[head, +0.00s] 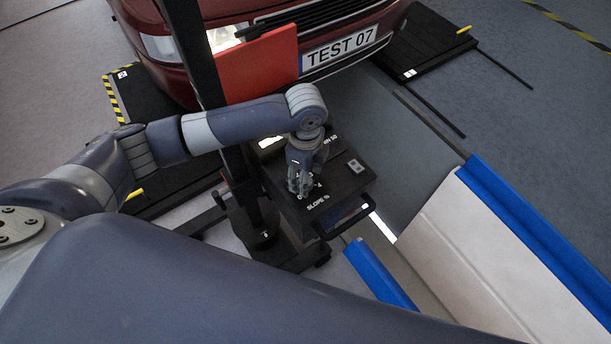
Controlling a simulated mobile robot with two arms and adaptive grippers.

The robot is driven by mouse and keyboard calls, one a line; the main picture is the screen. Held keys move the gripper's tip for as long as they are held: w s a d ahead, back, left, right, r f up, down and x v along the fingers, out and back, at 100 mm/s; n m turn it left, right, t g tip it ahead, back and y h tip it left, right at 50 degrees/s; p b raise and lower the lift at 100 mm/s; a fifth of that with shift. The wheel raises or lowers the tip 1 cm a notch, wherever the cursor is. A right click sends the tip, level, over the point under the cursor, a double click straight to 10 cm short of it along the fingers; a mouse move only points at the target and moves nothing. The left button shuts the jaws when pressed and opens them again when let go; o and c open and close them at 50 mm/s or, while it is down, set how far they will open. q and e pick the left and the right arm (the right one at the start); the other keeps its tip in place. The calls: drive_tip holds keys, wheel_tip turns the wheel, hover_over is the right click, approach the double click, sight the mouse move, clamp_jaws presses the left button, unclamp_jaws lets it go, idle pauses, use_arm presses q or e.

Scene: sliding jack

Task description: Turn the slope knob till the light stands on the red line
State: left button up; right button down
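The dark tester box (345,185) stands low in front of the red car, with "SLOPE %" lettering (318,201) on its top. My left gripper (304,190) points down onto the box top, beside this lettering. Its fingers cover the spot where the slope knob would be, so I cannot make out the knob. I cannot tell whether the fingers are open, shut or touching it. No red line or light spot can be made out on the box. My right gripper is not in view.
A dark post (190,50) on a wheeled base (262,235) stands left of the box. The red car (160,50) with plate "TEST 07" (340,47) and a red panel (260,65) are behind. Blue edges (535,240) and a white surface (500,255) lie right.

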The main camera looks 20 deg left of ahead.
use_arm(q)
drive_tip(key=shift+f, duration=0.7)
drive_tip(key=c, duration=1)
drive_tip(key=shift+c, duration=0.2)
